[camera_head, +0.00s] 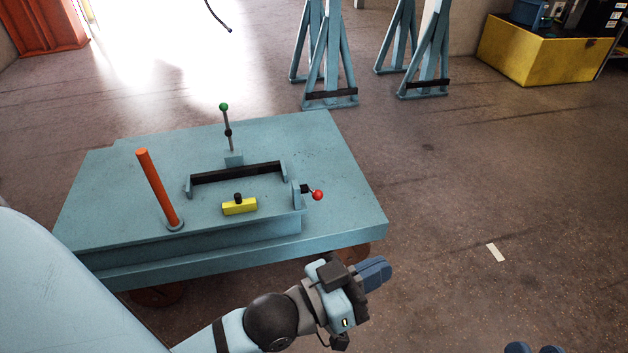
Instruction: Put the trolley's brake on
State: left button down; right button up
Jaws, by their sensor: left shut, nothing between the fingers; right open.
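The trolley (340,175) is a flat teal platform on brown wheels. On its top stand a lever with a green ball (224,106), an orange post (157,186), a black crossbar (238,173) and a yellow block (240,207) with a black knob. A short lever with a red ball (317,195) sticks out to the right from a small bracket. I cannot tell which part is the brake. My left gripper (378,272) is shut and empty, just off the trolley's near right corner, touching no lever. My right gripper (534,349) is open; only its blue fingertips show at the bottom right.
Teal trestle stands (328,60) with black crossbars stand behind the trolley. A yellow cabinet (535,50) is at the back right, an orange-red structure (45,25) at the back left. A dark hose end (222,22) hangs at the top.

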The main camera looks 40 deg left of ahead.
pick_arm(q)
jog(key=w+d+f+m+g+p, duration=0.2)
jog(key=w+f+m+g+p, duration=0.1)
jog(key=w+f+g, duration=0.15)
notch_tip(320, 180, up, 4)
jog(key=m+g+y+p, duration=0.1)
jog(key=g+y+p, duration=0.5)
jog(key=g+p, duration=0.5)
send_over(316, 191)
jog(key=a, duration=0.5)
jog(key=shift+w+d+r+g+b, duration=0.1)
jog(key=shift+w+r+g+b, duration=0.1)
jog(key=shift+w+g+b, duration=0.35)
pick_arm(e)
jog(key=s+d+f+g+h, duration=0.2)
jog(key=d+f+g+h, duration=0.3)
jog(key=f, duration=0.5)
jog(key=shift+s+d+g, duration=0.4)
jog(key=shift+d+g, duration=0.1)
jog(key=shift+g, duration=0.1)
pick_arm(q)
jog(key=shift+s, duration=0.2)
jog(key=b+x, duration=0.2)
jog(key=x, duration=1.2)
jog(key=shift+s+f+b, duration=0.1)
jog(key=shift+s+b, duration=0.1)
jog(key=shift+b, duration=0.15)
pick_arm(e)
jog(key=shift+w+a, duration=0.15)
jog(key=shift+a, duration=0.1)
